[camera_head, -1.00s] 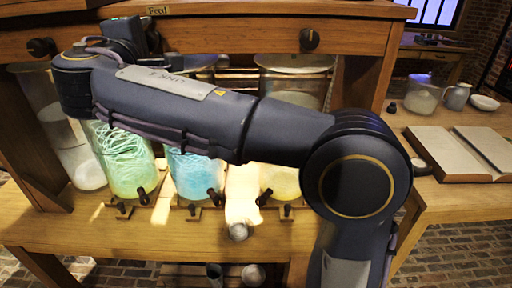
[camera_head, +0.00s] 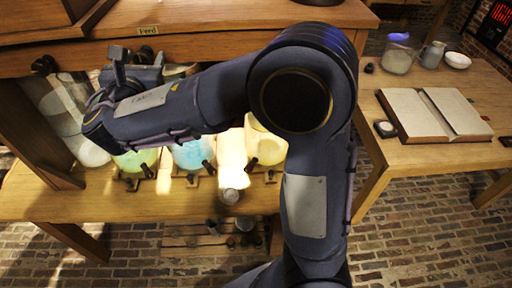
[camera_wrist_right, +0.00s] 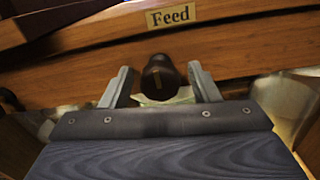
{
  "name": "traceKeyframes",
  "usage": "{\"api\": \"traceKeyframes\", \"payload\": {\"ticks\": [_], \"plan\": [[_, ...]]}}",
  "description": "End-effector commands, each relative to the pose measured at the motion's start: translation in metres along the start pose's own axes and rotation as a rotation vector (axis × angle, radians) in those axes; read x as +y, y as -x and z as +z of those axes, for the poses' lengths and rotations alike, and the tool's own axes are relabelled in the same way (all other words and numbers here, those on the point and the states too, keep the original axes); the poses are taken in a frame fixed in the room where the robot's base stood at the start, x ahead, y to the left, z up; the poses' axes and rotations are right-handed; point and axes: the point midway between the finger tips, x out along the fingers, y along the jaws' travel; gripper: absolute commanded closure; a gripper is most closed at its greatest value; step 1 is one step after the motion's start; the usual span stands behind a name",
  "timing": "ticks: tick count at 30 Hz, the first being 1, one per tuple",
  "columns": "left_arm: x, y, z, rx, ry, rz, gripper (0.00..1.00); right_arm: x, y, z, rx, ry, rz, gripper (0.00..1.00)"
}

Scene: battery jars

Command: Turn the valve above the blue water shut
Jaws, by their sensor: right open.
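The jar with blue water (camera_head: 192,154) stands on the lower shelf, its top hidden behind my right arm. In the right wrist view a dark round valve knob (camera_wrist_right: 158,76) with a pale line on it sits on the wooden beam below the "Feed" label (camera_wrist_right: 171,16). My right gripper (camera_wrist_right: 162,84) is open, with one finger on each side of the knob and visible gaps between. In the head view my right gripper (camera_head: 122,68) is at the beam below the label and hides that knob. My left gripper is not in view.
A green jar (camera_head: 135,160) and a yellow jar (camera_head: 265,145) flank the blue one, with small dark taps in front. Another dark knob (camera_head: 44,65) is at the beam's left. An open book (camera_head: 435,115) lies on the right table.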

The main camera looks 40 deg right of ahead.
Motion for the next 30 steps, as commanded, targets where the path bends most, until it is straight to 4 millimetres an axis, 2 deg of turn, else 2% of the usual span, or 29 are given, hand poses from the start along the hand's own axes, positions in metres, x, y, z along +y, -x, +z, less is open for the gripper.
{"api": "traceKeyframes", "payload": {"ticks": [1,3,5,16,21,30], "plan": [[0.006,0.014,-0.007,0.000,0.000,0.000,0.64,0.001,0.000,0.008,0.000,0.056,0.000,0.44],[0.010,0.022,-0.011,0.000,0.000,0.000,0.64,0.001,0.000,0.007,0.001,0.132,0.000,0.44],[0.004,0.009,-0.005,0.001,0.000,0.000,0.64,0.001,0.013,-0.003,-0.001,0.114,0.004,0.44],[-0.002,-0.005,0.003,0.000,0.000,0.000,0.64,0.000,0.081,-0.003,-0.001,0.110,0.004,0.44],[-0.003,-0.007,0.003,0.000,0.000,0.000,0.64,-0.031,0.065,-0.019,0.099,0.030,-0.063,0.44],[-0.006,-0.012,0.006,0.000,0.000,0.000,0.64,-0.080,0.052,-0.051,0.265,-0.126,-0.177,0.44]]}}
